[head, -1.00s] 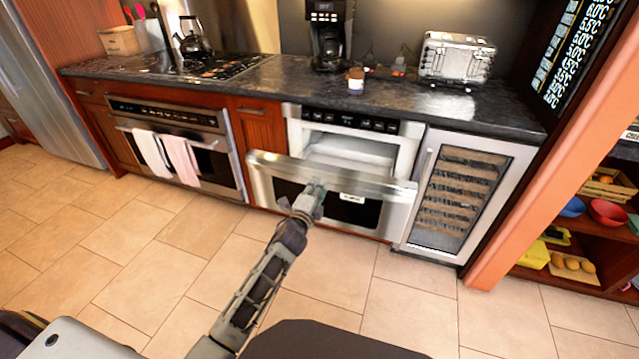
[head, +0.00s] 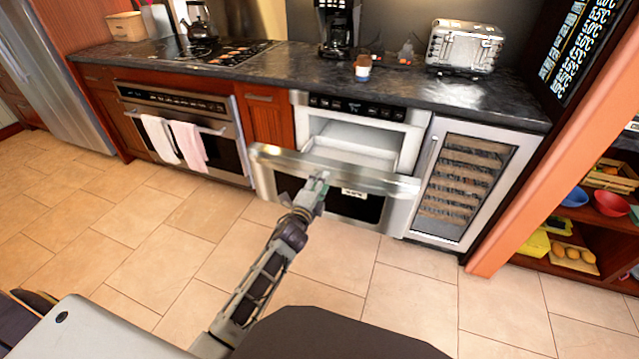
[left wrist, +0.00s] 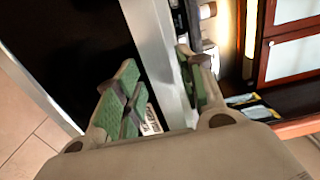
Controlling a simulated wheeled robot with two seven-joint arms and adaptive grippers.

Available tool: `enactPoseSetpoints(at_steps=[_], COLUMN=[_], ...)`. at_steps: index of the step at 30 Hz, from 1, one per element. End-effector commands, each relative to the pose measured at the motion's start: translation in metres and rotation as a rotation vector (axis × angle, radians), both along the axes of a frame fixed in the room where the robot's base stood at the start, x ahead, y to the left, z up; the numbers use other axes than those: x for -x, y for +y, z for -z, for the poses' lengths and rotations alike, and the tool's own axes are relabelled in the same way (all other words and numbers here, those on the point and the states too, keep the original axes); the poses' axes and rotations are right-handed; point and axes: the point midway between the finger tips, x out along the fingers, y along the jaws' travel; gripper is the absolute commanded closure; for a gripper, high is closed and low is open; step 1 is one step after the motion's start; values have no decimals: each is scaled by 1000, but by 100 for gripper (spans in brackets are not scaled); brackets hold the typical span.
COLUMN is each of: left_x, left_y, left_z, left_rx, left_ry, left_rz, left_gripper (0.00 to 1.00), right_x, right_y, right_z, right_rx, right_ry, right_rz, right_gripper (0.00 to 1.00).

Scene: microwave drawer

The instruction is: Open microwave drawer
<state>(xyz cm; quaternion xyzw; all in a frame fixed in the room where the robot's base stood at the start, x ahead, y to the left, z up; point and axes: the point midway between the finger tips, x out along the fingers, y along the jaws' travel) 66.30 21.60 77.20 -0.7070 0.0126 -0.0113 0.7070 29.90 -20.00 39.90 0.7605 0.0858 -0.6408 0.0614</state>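The microwave drawer (head: 268,158) is silver with a dark front panel and stands pulled out from the microwave housing (head: 410,124) under the counter. Its white inside shows behind the front. My left gripper (head: 318,183) is at the top edge of the drawer front, near its middle. In the left wrist view, the fingers of my left gripper (left wrist: 165,95) lie on either side of the silver edge of the drawer front (left wrist: 152,40), close against it. My right gripper is not in view.
A wine cooler (head: 467,185) stands right of the drawer, and an oven (head: 225,150) with towels stands left. The counter (head: 440,92) holds a coffee maker (head: 335,25) and a toaster (head: 465,45). An orange post (head: 545,165) and shelves are at right. The tiled floor (head: 410,300) in front is clear.

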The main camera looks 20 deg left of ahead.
Motion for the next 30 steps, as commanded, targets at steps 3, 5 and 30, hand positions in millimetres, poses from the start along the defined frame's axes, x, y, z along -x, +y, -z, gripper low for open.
enactPoseSetpoints(at_steps=[3,5,30], left_x=[0,0,38], left_y=[0,0,1], left_z=[0,-1,0], left_rx=[0,0,0], left_ry=[-1,-1,-1], left_rz=[0,0,0], left_gripper=[55,55,55], right_x=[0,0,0], right_y=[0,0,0], right_z=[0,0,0], right_rx=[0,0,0], right_ry=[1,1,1], right_rz=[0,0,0], right_gripper=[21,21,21])
